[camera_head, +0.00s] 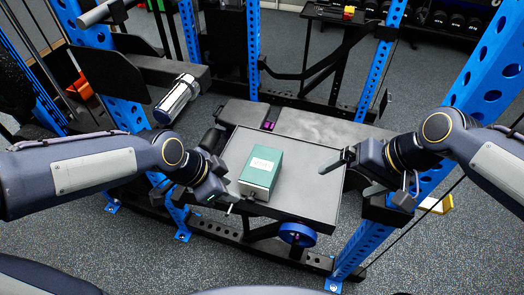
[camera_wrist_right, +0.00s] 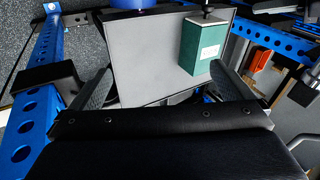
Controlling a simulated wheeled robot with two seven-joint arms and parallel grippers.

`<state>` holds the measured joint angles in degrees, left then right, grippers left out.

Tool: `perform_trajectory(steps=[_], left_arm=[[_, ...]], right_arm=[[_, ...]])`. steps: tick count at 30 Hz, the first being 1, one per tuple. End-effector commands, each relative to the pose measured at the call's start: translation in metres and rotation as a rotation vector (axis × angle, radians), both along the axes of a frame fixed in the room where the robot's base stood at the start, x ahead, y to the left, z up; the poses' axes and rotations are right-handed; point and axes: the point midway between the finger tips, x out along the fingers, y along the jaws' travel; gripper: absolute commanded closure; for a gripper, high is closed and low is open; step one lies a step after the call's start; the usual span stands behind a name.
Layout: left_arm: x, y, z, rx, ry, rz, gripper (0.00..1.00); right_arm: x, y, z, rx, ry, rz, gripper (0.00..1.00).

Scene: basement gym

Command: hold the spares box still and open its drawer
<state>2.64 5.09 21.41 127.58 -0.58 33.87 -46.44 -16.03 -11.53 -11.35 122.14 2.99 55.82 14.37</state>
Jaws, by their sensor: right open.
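The spares box (camera_head: 262,168) is a green box with a pale label on top. It sits on a grey tray-like surface (camera_head: 308,178) in the middle of the head view, with a small dark knob at its near end. In the right wrist view the box (camera_wrist_right: 203,47) stands beyond the fingers, toward the right one. My left gripper (camera_head: 224,187) is close to the left side of the box; whether it touches, and its finger gap, are unclear. My right gripper (camera_head: 335,163) is open and empty over the right edge of the surface, apart from the box.
Blue perforated rack posts (camera_head: 358,245) stand around the surface. A small purple block (camera_head: 268,125) is at the far edge. A chrome cylinder (camera_head: 177,98) is at the left. The surface right of the box is bare.

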Motion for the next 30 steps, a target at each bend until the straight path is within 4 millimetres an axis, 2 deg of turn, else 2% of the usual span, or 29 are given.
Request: perform_trajectory(steps=[1,6,15,22,25,30], left_arm=[[0.0,0.0,0.0,0.0,0.0,0.001,0.64],[0.0,0.0,0.0,0.0,0.0,0.001,0.64],[0.0,0.0,0.0,0.0,0.001,0.002,0.64],[0.0,0.0,0.0,0.0,0.001,0.002,0.64],[0.0,0.0,0.0,0.0,0.001,0.002,0.64],[0.0,0.0,0.0,0.0,0.001,0.002,0.64]], right_arm=[[0.015,0.009,-0.003,-0.008,0.042,0.007,0.0],[0.06,0.04,-0.017,-0.061,0.156,-0.012,0.0],[0.123,0.116,-0.058,-0.257,0.265,-0.051,0.0],[0.144,0.162,-0.084,-0.393,0.261,-0.075,0.0],[0.148,0.173,-0.09,-0.424,0.256,-0.081,0.0],[0.149,0.178,-0.101,-0.439,0.252,-0.084,0.0]])
